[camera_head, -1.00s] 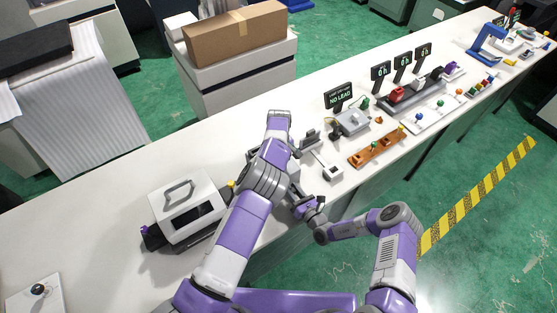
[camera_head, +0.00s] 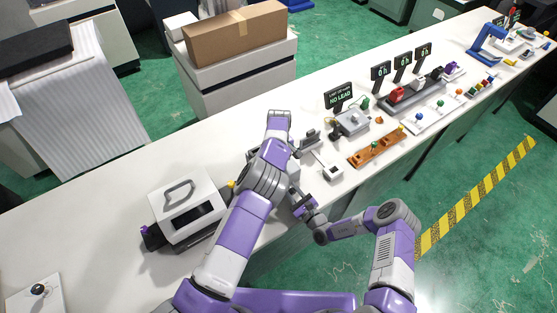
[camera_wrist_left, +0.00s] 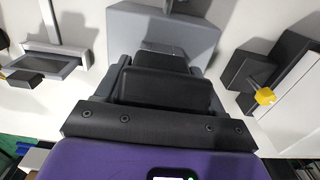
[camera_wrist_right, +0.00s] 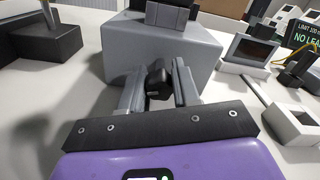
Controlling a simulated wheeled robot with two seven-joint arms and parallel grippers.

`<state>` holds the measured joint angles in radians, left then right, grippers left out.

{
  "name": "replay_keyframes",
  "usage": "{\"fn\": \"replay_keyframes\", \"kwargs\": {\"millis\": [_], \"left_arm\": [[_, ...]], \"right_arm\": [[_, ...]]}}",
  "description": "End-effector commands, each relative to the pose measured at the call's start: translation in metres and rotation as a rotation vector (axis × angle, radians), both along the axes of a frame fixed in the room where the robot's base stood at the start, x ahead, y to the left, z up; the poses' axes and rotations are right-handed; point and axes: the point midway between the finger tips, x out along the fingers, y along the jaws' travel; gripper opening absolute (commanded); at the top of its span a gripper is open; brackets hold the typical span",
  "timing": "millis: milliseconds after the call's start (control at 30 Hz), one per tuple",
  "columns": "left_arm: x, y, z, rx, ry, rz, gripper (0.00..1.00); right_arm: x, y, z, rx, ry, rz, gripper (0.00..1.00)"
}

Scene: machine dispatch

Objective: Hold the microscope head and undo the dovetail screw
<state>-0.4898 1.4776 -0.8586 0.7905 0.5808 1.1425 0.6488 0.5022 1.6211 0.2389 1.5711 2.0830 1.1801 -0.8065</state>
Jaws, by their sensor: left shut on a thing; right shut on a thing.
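The microscope head is a grey block (camera_wrist_right: 163,52) in the right wrist view. Its black dovetail screw knob (camera_wrist_right: 157,83) sticks out of the near face. My right gripper (camera_wrist_right: 158,84) has one finger on each side of this knob, shut on it. My left gripper (camera_wrist_left: 160,65) is shut on a dark block at the top of the head; the grey body (camera_wrist_left: 165,28) shows beyond it in the left wrist view. The right gripper (camera_head: 298,200) shows just right of that arm, at the bench's front edge.
A white case with a handle (camera_head: 186,208) stands on the bench left of my arms. A small white block with an opening (camera_head: 333,172), an orange rack (camera_head: 377,148) and a grey box (camera_head: 352,122) stand to the right. The bench is clear behind the case.

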Motion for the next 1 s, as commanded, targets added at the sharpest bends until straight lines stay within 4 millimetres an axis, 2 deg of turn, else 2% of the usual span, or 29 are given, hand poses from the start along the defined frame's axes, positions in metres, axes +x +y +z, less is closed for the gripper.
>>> {"fn": "replay_keyframes", "kwargs": {"millis": [167,400,433,600,633,1000], "left_arm": [[0.0011,0.0005,0.0011,0.001,-0.004,0.0,0.26],[0.0012,0.0005,0.0011,0.001,-0.004,0.0,0.26],[0.0012,0.0005,0.0011,0.001,-0.004,0.0,0.26],[0.0011,0.0005,0.0011,0.001,-0.004,0.0,0.26],[0.0011,0.0005,0.0011,0.001,-0.004,0.0,0.26],[0.001,0.0003,0.0012,0.0,-0.004,0.0,0.26]], "right_arm": [[0.0003,0.0001,0.0009,-0.124,-0.093,0.0,0.07],[0.0003,-0.0001,0.0011,-0.138,-0.103,-0.001,0.07],[0.0003,-0.0001,0.0011,-0.138,-0.103,-0.001,0.33],[0.0002,0.0,0.0008,-0.136,-0.102,0.0,0.59],[0.0002,0.0001,0.0007,-0.136,-0.102,0.0,0.61],[-0.0002,0.0002,0.0002,-0.135,-0.099,0.0,0.61]]}}
